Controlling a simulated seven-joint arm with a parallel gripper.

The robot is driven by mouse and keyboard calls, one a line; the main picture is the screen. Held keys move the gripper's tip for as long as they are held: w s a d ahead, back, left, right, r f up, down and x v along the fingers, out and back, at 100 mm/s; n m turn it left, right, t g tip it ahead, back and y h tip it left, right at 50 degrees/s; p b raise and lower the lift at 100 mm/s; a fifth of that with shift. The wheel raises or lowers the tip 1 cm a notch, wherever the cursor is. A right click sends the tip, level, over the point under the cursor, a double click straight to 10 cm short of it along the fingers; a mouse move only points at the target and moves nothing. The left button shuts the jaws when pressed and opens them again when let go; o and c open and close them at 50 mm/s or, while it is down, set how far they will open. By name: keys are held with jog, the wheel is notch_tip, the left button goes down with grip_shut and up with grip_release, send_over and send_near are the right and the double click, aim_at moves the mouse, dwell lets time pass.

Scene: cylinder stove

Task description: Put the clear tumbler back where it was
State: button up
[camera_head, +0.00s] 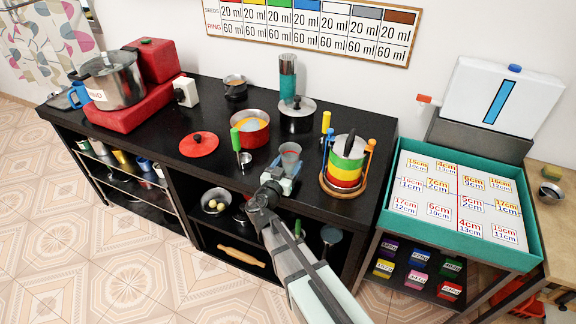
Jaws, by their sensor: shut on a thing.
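The clear tumbler (291,150) is a small see-through cup near the front edge of the black counter (192,115). My gripper (284,168) is shut on the tumbler, reaching in from the front. The tumbler looks upright. Its lower part is hidden by my gripper, so I cannot tell whether its base touches the counter.
A red pot (252,139) and a ladle with a green handle (235,141) are left of the tumbler. A banded pot (344,168) in a wooden stand is at the right. A red lid (199,144) lies further left. A lidded pot (297,122) stands behind.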

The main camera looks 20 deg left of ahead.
jog(key=shift+f, duration=0.1)
jog(key=o, duration=1.2)
jog(key=shift+s, duration=0.3)
jog(key=s, duration=1.1)
jog(key=shift+s, duration=0.2)
